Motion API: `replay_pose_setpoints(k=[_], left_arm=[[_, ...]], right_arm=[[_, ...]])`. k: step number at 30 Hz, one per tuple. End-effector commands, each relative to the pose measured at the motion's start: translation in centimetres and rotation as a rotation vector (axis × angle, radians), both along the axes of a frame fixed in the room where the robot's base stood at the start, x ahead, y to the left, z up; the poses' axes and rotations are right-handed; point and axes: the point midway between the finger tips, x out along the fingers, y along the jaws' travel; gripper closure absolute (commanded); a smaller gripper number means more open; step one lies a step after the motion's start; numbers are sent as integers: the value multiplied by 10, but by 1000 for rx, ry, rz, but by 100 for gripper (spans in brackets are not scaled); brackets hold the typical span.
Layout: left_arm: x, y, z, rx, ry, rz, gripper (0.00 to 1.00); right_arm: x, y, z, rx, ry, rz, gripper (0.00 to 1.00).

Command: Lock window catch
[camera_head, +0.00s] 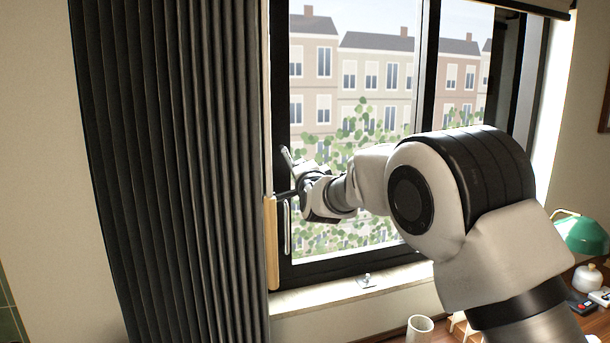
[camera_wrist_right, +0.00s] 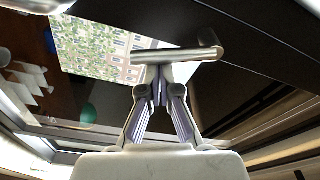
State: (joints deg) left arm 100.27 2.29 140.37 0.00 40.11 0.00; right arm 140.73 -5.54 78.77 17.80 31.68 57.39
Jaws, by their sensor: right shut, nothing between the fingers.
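The window catch (camera_head: 287,155) is a slim silver lever on the dark left stile of the window sash. Its upper end shows above my right gripper, and its lower part is partly hidden by the gripper in the head view. In the right wrist view the catch's lever (camera_wrist_right: 185,54) lies across the picture, with a bent end at the right. My right gripper (camera_head: 287,192) is shut and empty. In the right wrist view the fingertips of my right gripper (camera_wrist_right: 158,73) are right at the lever; I cannot tell whether they touch it. My left gripper is out of view.
A dark curtain (camera_head: 180,170) hangs left of the window. A silver pull (camera_head: 287,232) and a light wooden strip (camera_head: 271,245) sit below the catch. A metal fitting (camera_head: 366,281) stands on the sill. A mug (camera_head: 419,329) and a green lamp (camera_head: 580,233) are at lower right.

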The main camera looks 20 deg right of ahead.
Motion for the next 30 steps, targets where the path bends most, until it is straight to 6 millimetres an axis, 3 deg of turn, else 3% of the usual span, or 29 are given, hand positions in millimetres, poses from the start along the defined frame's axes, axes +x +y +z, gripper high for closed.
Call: replay_pose_setpoints(k=[3,12,30], left_arm=[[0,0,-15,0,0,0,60],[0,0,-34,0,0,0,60],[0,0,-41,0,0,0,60]], right_arm=[[0,5,-8,100,2,2,100],[0,14,-11,314,9,1,100],[-1,20,-11,424,14,1,100]])
